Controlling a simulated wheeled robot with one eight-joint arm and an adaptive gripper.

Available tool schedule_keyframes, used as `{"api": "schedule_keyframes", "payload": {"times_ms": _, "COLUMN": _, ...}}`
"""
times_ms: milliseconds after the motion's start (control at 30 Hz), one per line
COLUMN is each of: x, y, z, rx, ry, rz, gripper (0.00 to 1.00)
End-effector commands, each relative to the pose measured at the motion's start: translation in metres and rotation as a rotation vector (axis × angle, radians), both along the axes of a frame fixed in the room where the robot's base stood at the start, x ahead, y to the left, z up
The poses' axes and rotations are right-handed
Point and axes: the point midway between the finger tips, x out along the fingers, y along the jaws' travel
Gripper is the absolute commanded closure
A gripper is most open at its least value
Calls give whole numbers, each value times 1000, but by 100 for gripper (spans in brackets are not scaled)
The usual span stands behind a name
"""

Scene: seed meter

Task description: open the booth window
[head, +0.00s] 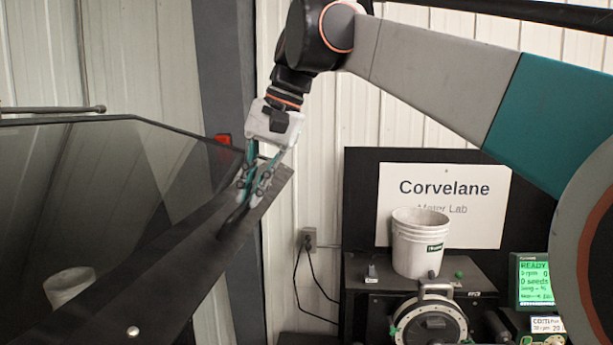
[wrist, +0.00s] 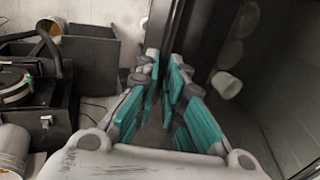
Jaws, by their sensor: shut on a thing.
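The booth window (head: 110,185) is a dark tinted pane in a black frame, at the left of the head view. It stands tilted, with its frame edge sloping up to the right. My gripper (head: 252,192) is at the upper right end of that frame, shut on the dark window handle (head: 233,220). The fingers hide much of the handle. In the wrist view my gripper (wrist: 164,70) has its teal fingers pointing away, and the dark window pane (wrist: 275,75) fills the right side. The gripped part is hard to make out there.
A bench at the right carries a white bucket (head: 418,243), a round seed meter (head: 430,322) and a green-screen display (head: 533,280). A white sign (head: 445,205) stands behind. A wall outlet (head: 309,239) with dark cords is between window and bench. A red piece (head: 223,139) is on the post.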

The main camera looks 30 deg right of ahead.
Motion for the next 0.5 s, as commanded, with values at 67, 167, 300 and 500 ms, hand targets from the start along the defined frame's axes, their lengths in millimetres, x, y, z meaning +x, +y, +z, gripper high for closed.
{"api": "schedule_keyframes", "payload": {"times_ms": 67, "x": -1, "y": 4, "z": -27, "rx": 16, "ry": -13, "rz": 0, "gripper": 100}}
{"api": "schedule_keyframes", "payload": {"times_ms": 167, "x": 4, "y": 10, "z": -52, "rx": 24, "ry": -19, "rz": 1, "gripper": 100}}
{"api": "schedule_keyframes", "payload": {"times_ms": 300, "x": 8, "y": 16, "z": -76, "rx": 23, "ry": -18, "rz": 0, "gripper": 100}}
{"api": "schedule_keyframes", "payload": {"times_ms": 500, "x": 9, "y": 18, "z": -85, "rx": 22, "ry": -17, "rz": -1, "gripper": 100}}
